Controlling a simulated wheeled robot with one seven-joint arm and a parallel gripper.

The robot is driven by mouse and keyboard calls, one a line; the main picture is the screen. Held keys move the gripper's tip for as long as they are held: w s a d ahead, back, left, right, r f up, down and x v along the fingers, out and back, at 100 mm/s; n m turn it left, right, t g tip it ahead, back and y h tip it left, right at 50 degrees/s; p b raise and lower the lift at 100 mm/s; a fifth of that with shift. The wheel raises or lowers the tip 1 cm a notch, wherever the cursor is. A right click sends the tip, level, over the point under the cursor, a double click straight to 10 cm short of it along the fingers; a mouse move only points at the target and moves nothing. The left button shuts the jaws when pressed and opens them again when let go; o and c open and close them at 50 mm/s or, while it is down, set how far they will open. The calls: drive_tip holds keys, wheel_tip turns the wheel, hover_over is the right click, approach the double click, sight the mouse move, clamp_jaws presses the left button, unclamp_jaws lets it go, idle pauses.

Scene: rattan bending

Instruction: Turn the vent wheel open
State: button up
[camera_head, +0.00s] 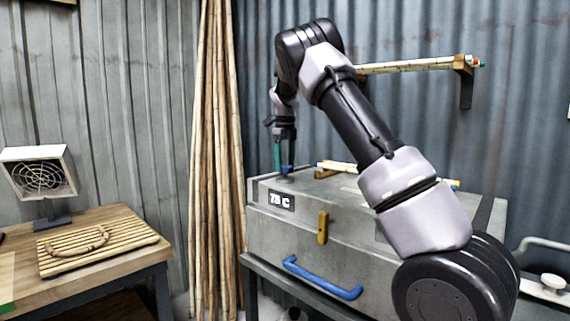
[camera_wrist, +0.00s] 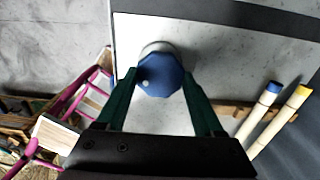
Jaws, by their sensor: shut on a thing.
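The vent wheel is a blue, many-sided knob (camera_wrist: 160,76) with a small pale dot on its face. It sits on a round base on top of the grey metal box (camera_head: 340,228). In the head view the knob (camera_head: 287,169) shows small at the box's back left corner. My gripper (camera_wrist: 160,85) points down over it, with one green finger on each side of the knob. The fingers are shut on the knob. My gripper also shows in the head view (camera_head: 285,160). The exact contact of the fingertips is partly hidden.
Two pale rods with blue and yellow ends (camera_wrist: 265,115) lie on a wooden rest on the box top, right of my gripper. A blue handle (camera_head: 322,278) and a yellow latch (camera_head: 323,228) are on the box front. Tall rattan poles (camera_head: 215,150) stand left of the box.

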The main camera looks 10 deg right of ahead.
sight(285, 166)
drive_tip(key=shift+r+m, duration=0.1)
drive_tip(key=shift+m, duration=1.5)
drive_tip(key=o, duration=1.4)
drive_tip(key=shift+c, duration=0.2)
wheel_tip(285, 166, up, 11)
drive_tip(key=shift+d, duration=0.1)
